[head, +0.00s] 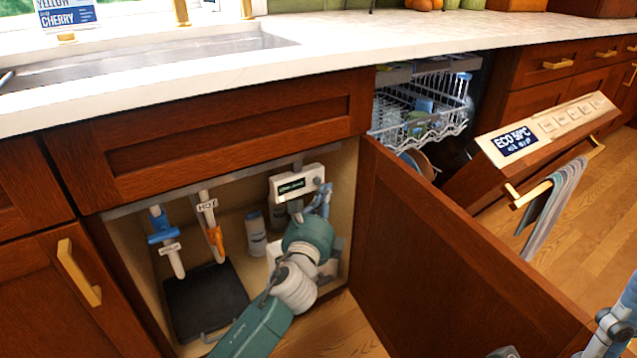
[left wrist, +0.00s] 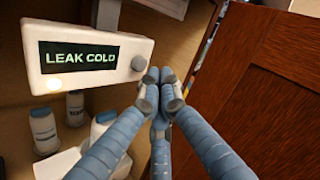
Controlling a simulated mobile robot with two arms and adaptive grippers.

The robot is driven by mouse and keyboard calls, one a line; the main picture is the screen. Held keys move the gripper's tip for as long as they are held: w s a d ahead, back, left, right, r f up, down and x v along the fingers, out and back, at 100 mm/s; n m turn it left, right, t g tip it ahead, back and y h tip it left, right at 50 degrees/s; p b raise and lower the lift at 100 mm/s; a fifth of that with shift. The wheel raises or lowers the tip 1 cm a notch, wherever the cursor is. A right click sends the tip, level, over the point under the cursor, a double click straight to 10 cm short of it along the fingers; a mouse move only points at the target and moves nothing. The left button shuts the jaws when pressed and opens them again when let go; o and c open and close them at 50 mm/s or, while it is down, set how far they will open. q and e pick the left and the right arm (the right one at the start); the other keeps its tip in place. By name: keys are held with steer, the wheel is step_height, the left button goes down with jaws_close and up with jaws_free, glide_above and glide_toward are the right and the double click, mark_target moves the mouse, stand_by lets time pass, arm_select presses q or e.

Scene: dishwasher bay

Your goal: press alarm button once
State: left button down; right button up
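The alarm unit (head: 297,183) is a white box on the inner wall of the open under-sink cabinet. Part of my right gripper (head: 615,325) shows at the lower right edge.
The open cabinet door (head: 440,260) stands right of my left arm. Two pipes with a blue valve (head: 161,228) and an orange valve (head: 216,238), a black tray (head: 205,300) and white bottles (head: 256,234) are inside. The open dishwasher door (head: 545,130) is further right.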

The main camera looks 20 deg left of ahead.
arm_select(q)
steer(key=shift+w+a, duration=0.1)
steer(key=shift+a, duration=0.05)
steer(key=shift+w+a, duration=0.2)
steer(key=shift+a, duration=0.05)
steer(key=shift+w+a+p, duration=0.25)
steer(key=shift+a+p, duration=0.05)
stand_by(0.9)
steer(key=shift+d, duration=0.1)
steer(key=shift+s+d, duration=0.55)
steer(key=shift+s+d+p, duration=0.2)
steer(key=shift+s+d, duration=0.6)
steer(key=shift+d, duration=0.2)
steer(key=shift+s+d+p, duration=0.15)
steer(key=shift+s+d, duration=0.6)
steer(key=shift+d, duration=0.25)
